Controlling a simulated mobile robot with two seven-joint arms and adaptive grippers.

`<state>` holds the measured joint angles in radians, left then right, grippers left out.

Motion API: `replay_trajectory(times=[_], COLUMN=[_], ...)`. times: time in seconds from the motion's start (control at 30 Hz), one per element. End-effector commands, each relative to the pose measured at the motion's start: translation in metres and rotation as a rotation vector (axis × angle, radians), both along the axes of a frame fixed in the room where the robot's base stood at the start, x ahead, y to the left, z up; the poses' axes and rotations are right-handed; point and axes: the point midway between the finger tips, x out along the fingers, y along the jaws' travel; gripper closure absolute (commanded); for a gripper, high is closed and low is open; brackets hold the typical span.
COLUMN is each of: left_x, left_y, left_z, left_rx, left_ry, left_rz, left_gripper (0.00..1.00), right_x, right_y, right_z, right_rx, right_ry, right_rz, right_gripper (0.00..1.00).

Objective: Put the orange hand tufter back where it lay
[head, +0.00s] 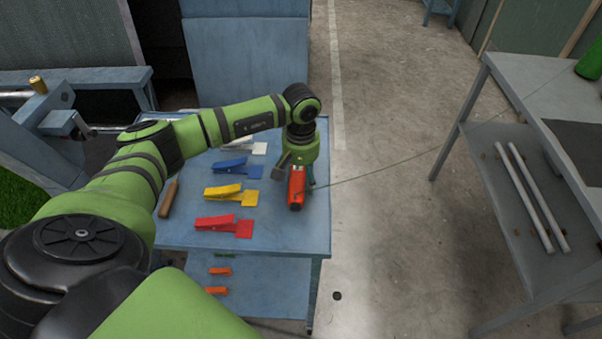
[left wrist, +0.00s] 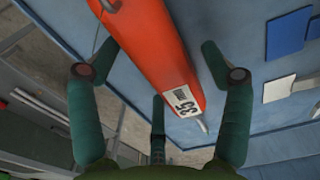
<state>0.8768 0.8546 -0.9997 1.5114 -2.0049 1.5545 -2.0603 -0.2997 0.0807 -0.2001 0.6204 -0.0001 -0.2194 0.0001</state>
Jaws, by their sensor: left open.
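The orange hand tufter (head: 297,190) lies on the blue table near its right edge. In the left wrist view the tufter (left wrist: 158,50) shows large, with a white label reading 35 and a bent metal tip at its lower end. My left gripper (head: 302,168) points down over the far end of the tufter. In the left wrist view its fingers (left wrist: 158,75) are spread wide on either side of the tufter, with gaps between them and the orange body. Part of the tufter is hidden under the gripper in the head view. My right gripper is not in view.
The blue table (head: 280,237) holds yellow (head: 230,194), red (head: 222,225), blue (head: 236,168) and white clips, and a wooden-handled tool (head: 168,199) at left. A thin line runs from the tufter to upper right. A grey table (head: 497,95) stands right, across clear floor.

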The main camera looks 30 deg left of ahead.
Motion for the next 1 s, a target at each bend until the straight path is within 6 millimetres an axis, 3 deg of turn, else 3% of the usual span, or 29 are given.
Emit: replay_trajectory(times=[0.03,0.17,0.6,0.77,1.0], left_x=[0.0,0.002,0.001,0.0,0.0], left_y=[0.0,0.0,0.0,0.0,0.0], left_z=[0.005,0.02,0.108,0.12,0.122], left_rx=[0.0,-0.001,0.0,0.0,0.0], left_ry=[0.0,-0.006,-0.005,-0.002,0.0], left_rz=[0.0,-0.002,0.0,-0.001,0.0], left_gripper=[0.21,0.21,0.21,0.21,0.21], right_x=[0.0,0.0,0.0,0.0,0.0], right_y=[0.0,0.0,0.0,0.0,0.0], right_z=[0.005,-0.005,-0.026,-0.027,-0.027], right_rx=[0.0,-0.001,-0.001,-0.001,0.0], right_ry=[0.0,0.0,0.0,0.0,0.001], right_rz=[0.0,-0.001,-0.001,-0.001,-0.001], right_gripper=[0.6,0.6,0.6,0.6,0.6])
